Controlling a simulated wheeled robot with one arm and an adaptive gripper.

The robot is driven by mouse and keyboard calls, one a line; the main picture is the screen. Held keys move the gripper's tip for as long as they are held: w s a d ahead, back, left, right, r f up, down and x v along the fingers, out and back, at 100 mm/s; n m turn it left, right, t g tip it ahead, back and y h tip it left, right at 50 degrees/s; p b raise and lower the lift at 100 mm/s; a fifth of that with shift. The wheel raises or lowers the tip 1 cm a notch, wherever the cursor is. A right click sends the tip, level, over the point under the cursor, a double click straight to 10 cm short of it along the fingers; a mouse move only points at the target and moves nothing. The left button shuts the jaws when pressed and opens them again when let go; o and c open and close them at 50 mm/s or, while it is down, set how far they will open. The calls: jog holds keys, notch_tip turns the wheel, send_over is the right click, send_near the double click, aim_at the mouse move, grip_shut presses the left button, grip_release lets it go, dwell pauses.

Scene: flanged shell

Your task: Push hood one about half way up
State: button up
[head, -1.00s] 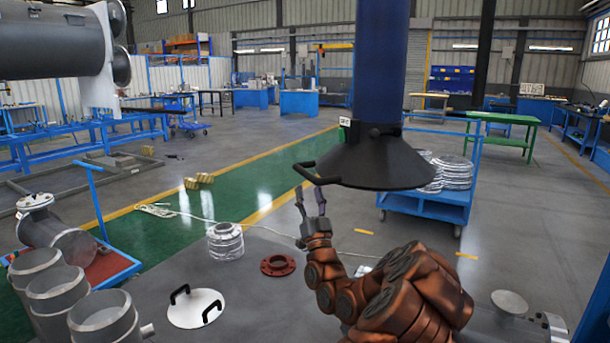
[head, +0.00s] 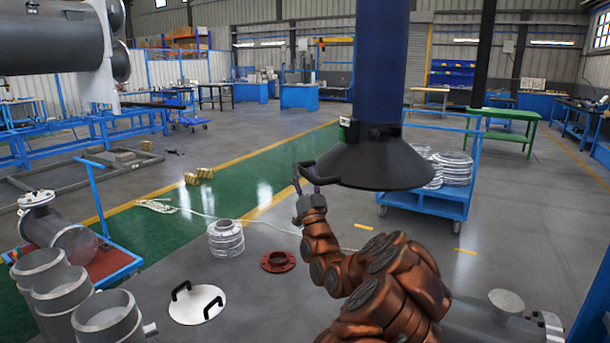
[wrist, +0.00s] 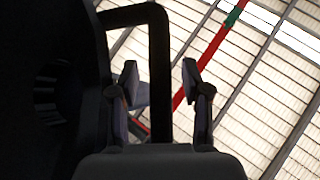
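The hood (head: 375,165) is a black cone at the lower end of a thick blue duct (head: 380,70), hanging right of centre in the head view. A black bar handle (head: 322,180) sticks out from its left rim. My gripper (head: 308,183) is right at this handle, reaching up from below. In the wrist view the dark hood (wrist: 50,90) fills the left side. The handle (wrist: 160,70) runs between my two spread fingers (wrist: 160,80). The fingers stand apart on either side of the bar, with visible gaps. Whether any other part touches it is unclear.
A blue cart (head: 425,203) stands behind the hood. A large grey cylinder (head: 50,40) hangs upper left.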

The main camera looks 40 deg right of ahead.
grip_shut()
dwell(0.4)
